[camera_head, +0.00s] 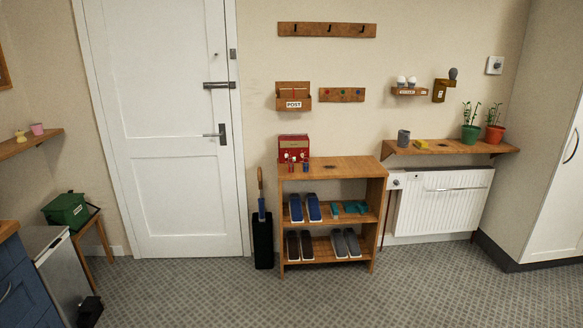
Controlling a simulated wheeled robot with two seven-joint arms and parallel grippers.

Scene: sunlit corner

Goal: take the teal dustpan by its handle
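A small teal object (354,207), which looks like the dustpan, lies on the middle shelf of the wooden shoe rack (337,169), right of a pair of blue shoes (305,208). A separate-looking teal piece (335,211) sits at its left. It is too small to tell which part is the handle. The shelf above partly shades it. Neither of my grippers is in view.
Dark shoes (300,244) and grey shoes (346,243) fill the lower shelf. A red box (293,148) stands on top. A black umbrella stand (263,241) is left of the rack, a white radiator (440,205) right. The floor (300,302) in front is clear.

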